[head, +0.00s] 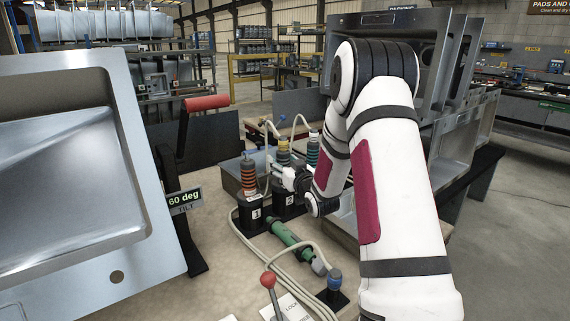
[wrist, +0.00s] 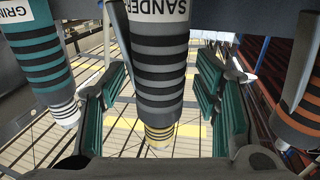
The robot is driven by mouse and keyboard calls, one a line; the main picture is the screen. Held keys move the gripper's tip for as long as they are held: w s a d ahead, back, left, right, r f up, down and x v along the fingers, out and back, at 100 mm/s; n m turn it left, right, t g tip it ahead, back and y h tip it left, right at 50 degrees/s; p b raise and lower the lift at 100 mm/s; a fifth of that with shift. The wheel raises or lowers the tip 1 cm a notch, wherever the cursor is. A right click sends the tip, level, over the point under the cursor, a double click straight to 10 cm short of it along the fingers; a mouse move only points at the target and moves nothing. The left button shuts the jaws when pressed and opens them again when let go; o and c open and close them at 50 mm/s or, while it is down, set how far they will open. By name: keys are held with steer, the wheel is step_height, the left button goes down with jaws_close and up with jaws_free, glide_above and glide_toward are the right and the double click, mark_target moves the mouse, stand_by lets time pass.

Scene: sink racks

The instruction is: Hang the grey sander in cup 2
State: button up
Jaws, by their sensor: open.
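The grey sander (wrist: 158,62), with black rings, a yellow end and a SANDER label, is between the fingers of my gripper (wrist: 163,92) in the wrist view. The fingers are open, with a gap showing on each side of it. In the head view the sander (head: 284,158) stands upright at cup 2 (head: 289,200), its yellow end up. My gripper (head: 287,179) is low beside it, partly hidden by my arm. How deep the sander sits in the cup is hidden.
An orange-ringed tool (head: 249,177) stands in cup 3 (head: 253,213), close on the left. A teal grinder (head: 312,150) is close on the other side. A green tool (head: 286,236) lies on the bench in front. A red-handled lever (head: 205,104) and a sink panel (head: 150,235) are at left.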

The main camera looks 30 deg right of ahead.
steer(key=s+a, duration=0.2)
steer(key=s, duration=0.9)
steer(key=shift+s+a, duration=0.15)
steer(key=shift+s, duration=0.25)
steer(key=shift+r, duration=0.15)
steer(key=s+a+r+g, duration=0.5)
steer(key=s+a+g, duration=0.35)
steer(key=a, duration=0.35)
steer(key=s+a+n+g+y, duration=0.1)
steer(key=s+a+g, duration=0.3)
steer(key=s, duration=0.6)
steer(key=s+a+r+g+y, duration=0.1)
steer(key=s+a, duration=0.4)
steer(key=s, duration=0.4)
steer(key=s+a+n+g+y, duration=0.1)
steer(key=s+a+g+y, duration=0.3)
steer(key=s, duration=0.6)
step_height(320, 180, up, 14)
steer(key=t+h+p, duration=0.2)
steer(key=t+p, duration=0.2)
steer(key=p, duration=0.8)
steer(key=shift+w+h, duration=0.3)
